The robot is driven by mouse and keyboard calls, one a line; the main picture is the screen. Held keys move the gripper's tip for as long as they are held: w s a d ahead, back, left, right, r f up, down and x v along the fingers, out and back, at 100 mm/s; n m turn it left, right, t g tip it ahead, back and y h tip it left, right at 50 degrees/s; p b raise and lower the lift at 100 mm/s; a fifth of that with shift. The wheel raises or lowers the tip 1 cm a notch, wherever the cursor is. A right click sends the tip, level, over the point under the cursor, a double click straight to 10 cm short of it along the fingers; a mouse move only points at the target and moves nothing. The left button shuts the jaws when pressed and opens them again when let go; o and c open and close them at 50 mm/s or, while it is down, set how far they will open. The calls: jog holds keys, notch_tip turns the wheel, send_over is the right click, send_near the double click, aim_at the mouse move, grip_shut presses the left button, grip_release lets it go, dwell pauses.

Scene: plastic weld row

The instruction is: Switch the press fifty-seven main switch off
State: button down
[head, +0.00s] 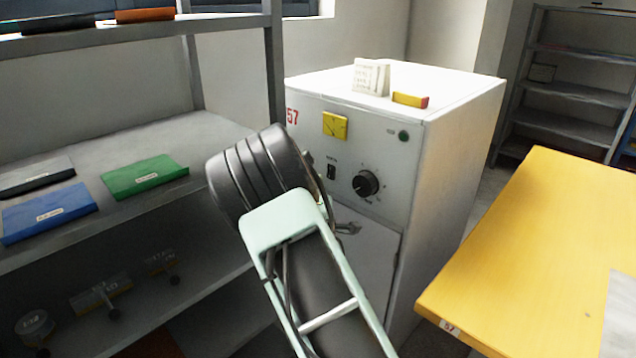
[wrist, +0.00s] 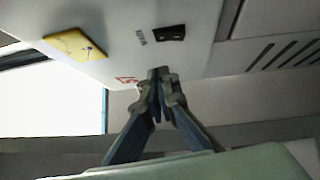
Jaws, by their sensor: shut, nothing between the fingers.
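The press cabinet (head: 452,150) is white with a red 57 at its front's upper left. A small black rocker switch (head: 331,172) sits on its panel under a small label too blurred to read. The switch also shows in the wrist view (wrist: 170,33), near the fingertips. I cannot tell which way it is set. My gripper (wrist: 160,76) is shut and empty. Its tips point at the panel, a little below the switch in the wrist view; whether they touch the panel is unclear. In the head view my arm mostly hides the gripper.
A grey shelf (head: 100,148) with folders (head: 145,176) stands left. A yellow table (head: 540,240) stands right. A floor gap shows between table and cabinet.

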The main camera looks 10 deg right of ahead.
jog(key=s+a, duration=0.1)
jog(key=s, duration=0.7)
jog(key=shift+r, duration=0.4)
